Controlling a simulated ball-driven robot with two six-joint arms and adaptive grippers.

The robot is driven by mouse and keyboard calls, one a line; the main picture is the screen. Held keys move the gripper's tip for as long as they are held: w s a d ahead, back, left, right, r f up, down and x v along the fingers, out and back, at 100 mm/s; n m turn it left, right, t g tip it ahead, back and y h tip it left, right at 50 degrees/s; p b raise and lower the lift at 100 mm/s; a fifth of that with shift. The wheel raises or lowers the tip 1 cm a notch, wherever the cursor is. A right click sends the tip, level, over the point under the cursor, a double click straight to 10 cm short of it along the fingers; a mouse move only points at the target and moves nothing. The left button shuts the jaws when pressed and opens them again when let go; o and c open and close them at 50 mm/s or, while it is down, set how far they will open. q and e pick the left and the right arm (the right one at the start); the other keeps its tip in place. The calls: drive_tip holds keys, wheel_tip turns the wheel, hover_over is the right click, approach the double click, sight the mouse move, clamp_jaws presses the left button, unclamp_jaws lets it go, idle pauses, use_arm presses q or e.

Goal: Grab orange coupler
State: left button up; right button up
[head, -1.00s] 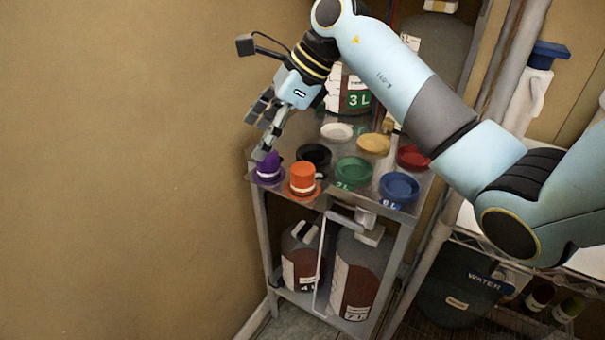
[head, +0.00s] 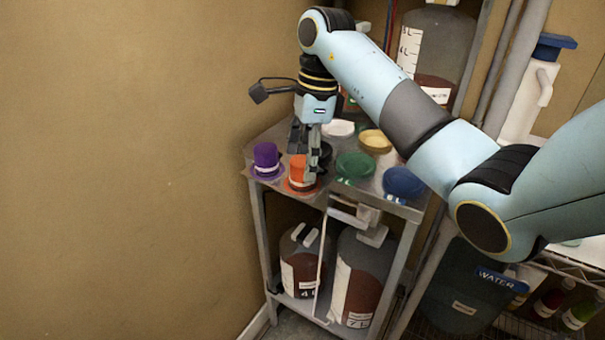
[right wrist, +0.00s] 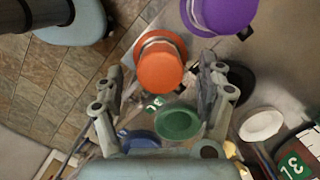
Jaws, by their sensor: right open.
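The orange coupler (head: 296,174) stands on the metal shelf top near its front left edge, partly hidden by my right gripper (head: 310,165). My right gripper points down over it. In the right wrist view the orange coupler (right wrist: 160,68) lies at the ends of the two spread fingers, roughly midway between them. The right gripper (right wrist: 160,72) is open and holds nothing; I cannot tell whether a finger touches the coupler. My left gripper is not in view.
A purple coupler (head: 266,160) stands close on the left. Green (head: 355,165), blue (head: 403,184), yellow (head: 375,140) and white (head: 339,128) lids lie behind and right. Large containers (head: 357,275) stand on the lower shelf. A bare wall (head: 120,170) is at the left.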

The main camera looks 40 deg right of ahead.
drive_tip(key=shift+a+f, duration=0.2)
drive_tip(key=shift+f, duration=0.95)
drive_tip(key=shift+w, duration=0.1)
drive_tip(key=c, duration=1.4)
